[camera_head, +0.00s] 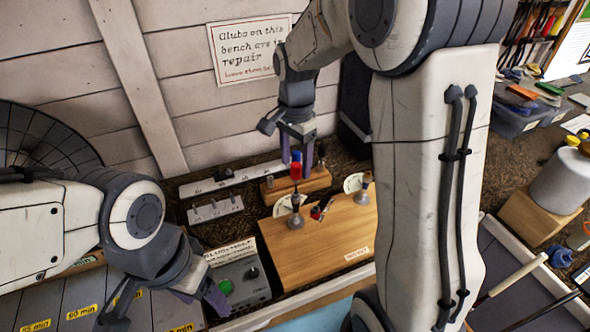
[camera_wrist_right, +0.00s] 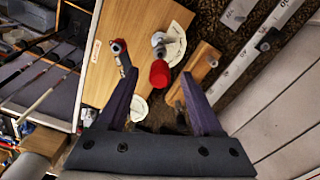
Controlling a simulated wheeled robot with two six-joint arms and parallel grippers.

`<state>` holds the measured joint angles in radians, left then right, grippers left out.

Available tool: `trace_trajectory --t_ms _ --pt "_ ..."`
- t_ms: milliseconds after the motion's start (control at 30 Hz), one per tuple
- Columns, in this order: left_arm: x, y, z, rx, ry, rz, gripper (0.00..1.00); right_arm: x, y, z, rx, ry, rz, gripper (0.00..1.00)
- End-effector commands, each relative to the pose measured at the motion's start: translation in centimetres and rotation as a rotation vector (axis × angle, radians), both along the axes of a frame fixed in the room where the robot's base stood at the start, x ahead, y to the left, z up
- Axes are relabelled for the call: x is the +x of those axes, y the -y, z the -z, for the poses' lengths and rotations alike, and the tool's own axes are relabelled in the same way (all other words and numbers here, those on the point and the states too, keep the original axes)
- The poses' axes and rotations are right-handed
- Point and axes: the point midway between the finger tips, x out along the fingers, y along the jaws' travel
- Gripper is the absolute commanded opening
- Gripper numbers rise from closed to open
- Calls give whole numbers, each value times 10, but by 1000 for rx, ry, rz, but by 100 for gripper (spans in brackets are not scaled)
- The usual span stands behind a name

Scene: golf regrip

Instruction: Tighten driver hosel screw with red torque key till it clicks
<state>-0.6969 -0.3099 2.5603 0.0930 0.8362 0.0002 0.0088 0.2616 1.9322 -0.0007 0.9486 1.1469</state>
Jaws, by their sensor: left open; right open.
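The red-topped key (camera_head: 296,172) stands upright over a metal post on the wooden board. Its red top also shows in the right wrist view (camera_wrist_right: 160,74), between my fingers. My right gripper (camera_head: 298,158) is open above and around the red top, with no visible contact. In the right wrist view the purple fingers (camera_wrist_right: 160,98) are spread apart. A small red-and-metal piece (camera_head: 316,212) stands tilted on the board to the right of the post. I cannot tell which part is the hosel screw. My left gripper (camera_head: 200,299) is open and empty at the lower left.
The wooden board (camera_head: 320,255) has a clear front half. A wooden block (camera_head: 317,181) with holes stands behind it. A grey box (camera_head: 245,275) with a green button is on the left. White strips (camera_head: 216,210) lie at the back left. Bins (camera_head: 520,115) are at the right.

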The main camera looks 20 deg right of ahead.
Motion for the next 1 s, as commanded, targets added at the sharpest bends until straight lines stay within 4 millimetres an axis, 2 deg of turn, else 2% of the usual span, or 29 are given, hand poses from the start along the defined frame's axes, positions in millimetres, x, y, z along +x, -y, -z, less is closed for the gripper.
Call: trace_trajectory --t_ms 200,400,800,967,1000 --pt "0 0 -11 0 0 2 67 -2 0 38 1 -6 -2 68" --pt "0 0 -15 0 0 3 67 -1 -1 62 0 -2 -3 68" --pt "0 0 -16 -1 1 3 67 -1 -1 70 0 1 -4 68" --pt "0 0 -16 0 0 3 67 -1 -1 70 0 1 -4 6" --pt "0 0 -16 0 0 3 67 -1 -1 70 0 1 -4 0"
